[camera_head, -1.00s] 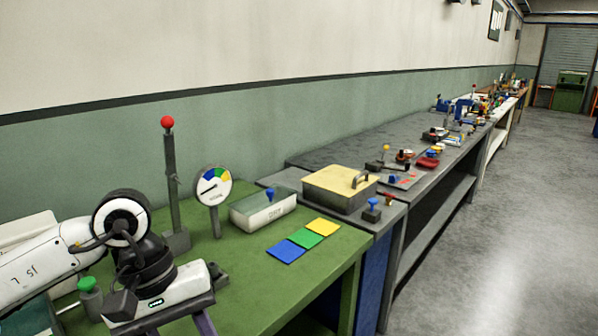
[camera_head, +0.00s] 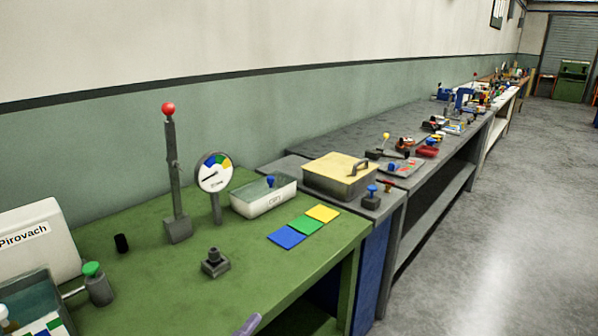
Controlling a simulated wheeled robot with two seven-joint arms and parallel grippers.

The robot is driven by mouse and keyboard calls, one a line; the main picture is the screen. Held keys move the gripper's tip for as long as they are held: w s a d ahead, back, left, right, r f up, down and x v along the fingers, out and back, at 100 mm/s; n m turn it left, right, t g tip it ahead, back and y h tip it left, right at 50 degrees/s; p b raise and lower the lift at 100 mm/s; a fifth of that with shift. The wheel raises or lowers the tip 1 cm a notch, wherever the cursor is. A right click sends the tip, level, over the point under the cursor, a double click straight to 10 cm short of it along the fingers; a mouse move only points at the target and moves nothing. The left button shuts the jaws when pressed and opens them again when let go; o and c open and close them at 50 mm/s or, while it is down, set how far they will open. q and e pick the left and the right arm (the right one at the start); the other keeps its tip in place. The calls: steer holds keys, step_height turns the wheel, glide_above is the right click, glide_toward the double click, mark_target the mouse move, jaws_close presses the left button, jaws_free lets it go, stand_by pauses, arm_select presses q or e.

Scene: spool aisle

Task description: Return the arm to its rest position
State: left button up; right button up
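My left arm is out of the picture except for a small lavender tip at the bottom edge, which looks like a fingertip of my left gripper (camera_head: 248,325). It is at the front of the green bench (camera_head: 150,290). The rest of that gripper is cut off, so I cannot tell whether it is open or shut. My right arm and gripper are not in view.
On the bench stand a lever with a red knob (camera_head: 174,200), a dial gauge (camera_head: 214,174), a small dark fixture (camera_head: 215,262), a green-topped post (camera_head: 97,285) and a white bin (camera_head: 264,197). Colored tiles (camera_head: 304,227) lie flat. Floor on the right (camera_head: 500,240) is clear.

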arm_select(q)
steer(key=s+a+f+n+g+y, duration=0.3)
steer(key=s+f+n, duration=0.4)
steer(key=f, duration=0.6)
steer(key=s+a+f+n+g+y, duration=0.4)
steer(key=s+f+n, duration=0.4)
steer(key=s+f, duration=0.3)
steer(key=a+f+g, duration=0.1)
steer(key=a, duration=0.1)
steer(key=shift+s+a+f, duration=0.2)
steer(key=shift+a+f, duration=0.2)
